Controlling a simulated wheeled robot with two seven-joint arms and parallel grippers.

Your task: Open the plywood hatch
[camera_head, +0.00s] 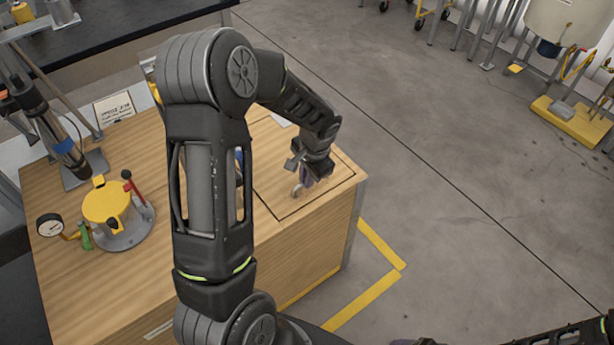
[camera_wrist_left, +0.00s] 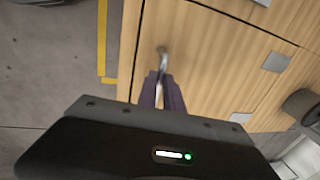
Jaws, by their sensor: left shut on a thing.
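The plywood hatch (camera_head: 335,172) is a square panel outlined by dark seams in the top of the wooden box, at its right end. It looks flush with the top, and it fills the middle of the left wrist view (camera_wrist_left: 210,60). A small curved metal handle (camera_wrist_left: 162,58) stands on the hatch near one edge. My left gripper (camera_head: 302,184) reaches down over the hatch and is shut on the handle; its purple-grey fingers also show in the left wrist view (camera_wrist_left: 163,86). The fingers hide part of the handle.
A yellow-capped valve fitting (camera_head: 108,205) with a gauge (camera_head: 50,225) stands on the box's left side. Yellow floor tape (camera_head: 380,245) marks the floor right of the box. Open concrete floor lies beyond.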

